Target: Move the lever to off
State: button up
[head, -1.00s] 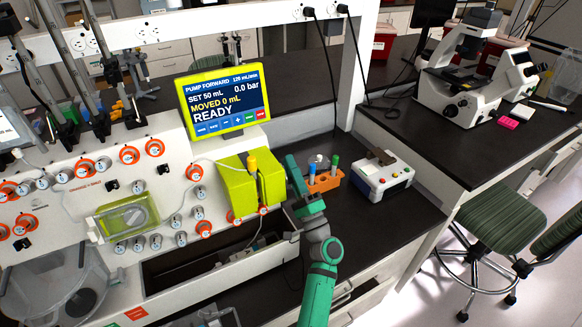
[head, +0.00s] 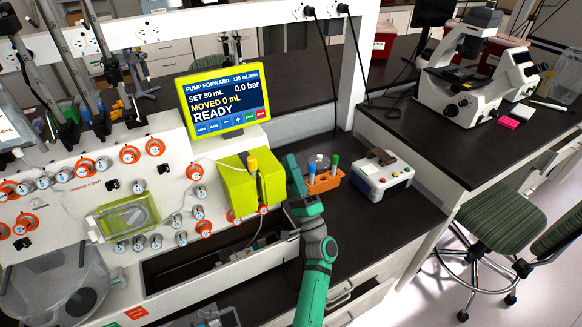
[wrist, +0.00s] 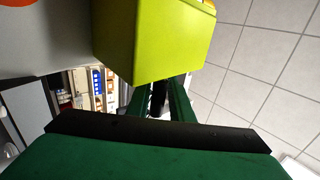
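The cell processor is a white panel (head: 90,195) at the left with a lime-green block (head: 237,190) on its right end; I cannot pick out the lever for certain. My gripper (head: 291,163) is at the right side of the lime-green block in the head view. In the wrist view the block (wrist: 150,40) fills the upper middle and covers the fingertips. The green fingers of my gripper (wrist: 162,84) stand apart, with a dark upright piece (wrist: 159,97) showing between them; I cannot tell whether it is touched.
An orange tube rack (head: 325,181) and a white device with colored buttons (head: 385,176) stand just right of my gripper. A lit screen (head: 225,98) reading READY rises above the panel. An open trough lies below the block. The dark bench front right is clear.

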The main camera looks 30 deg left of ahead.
jog(key=shift+o, duration=0.7)
jog(key=v, duration=1.1)
